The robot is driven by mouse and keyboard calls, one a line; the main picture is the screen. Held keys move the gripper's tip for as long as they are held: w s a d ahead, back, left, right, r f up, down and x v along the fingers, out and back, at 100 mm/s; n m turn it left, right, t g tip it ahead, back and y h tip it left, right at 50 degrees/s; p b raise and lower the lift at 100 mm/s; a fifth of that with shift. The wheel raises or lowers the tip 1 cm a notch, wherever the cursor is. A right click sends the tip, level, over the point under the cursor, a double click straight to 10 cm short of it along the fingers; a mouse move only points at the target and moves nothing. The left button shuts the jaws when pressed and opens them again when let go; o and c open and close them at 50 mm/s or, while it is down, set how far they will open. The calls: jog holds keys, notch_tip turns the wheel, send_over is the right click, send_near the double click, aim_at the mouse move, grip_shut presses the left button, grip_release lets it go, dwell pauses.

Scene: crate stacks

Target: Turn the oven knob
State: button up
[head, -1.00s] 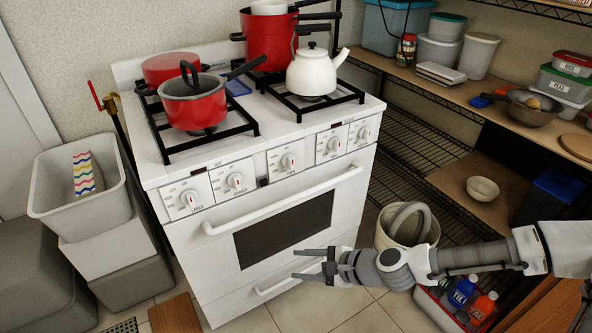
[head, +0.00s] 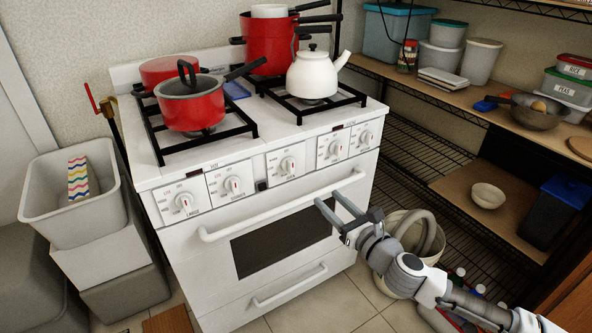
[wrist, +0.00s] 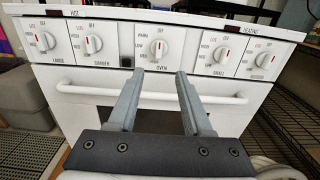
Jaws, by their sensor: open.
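The oven knob (head: 288,164) is a white dial in the middle of the row on the white stove's front panel. In the wrist view the oven knob (wrist: 159,48) is labelled OVEN and lies ahead, between and beyond my fingertips. My gripper (head: 333,201) is open and empty. It is in front of the oven door, below and to the right of the oven knob in the head view. In the wrist view my gripper (wrist: 157,78) has its two grey fingers apart, tips near the door handle's height. Nothing hides the knob.
Several other knobs, such as the burner knob (head: 234,184), flank it. The oven door handle (head: 280,205) runs across below the panel. Red pots (head: 190,103) and a white kettle (head: 312,74) stand on top. Wire shelving (head: 430,160) is on the right.

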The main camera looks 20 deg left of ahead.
aim_at(293, 166)
jog(key=b+x, duration=0.2)
jog(key=x, duration=1.3)
jog(key=shift+w+a, duration=0.15)
jog(key=shift+a, duration=0.2)
grip_shut()
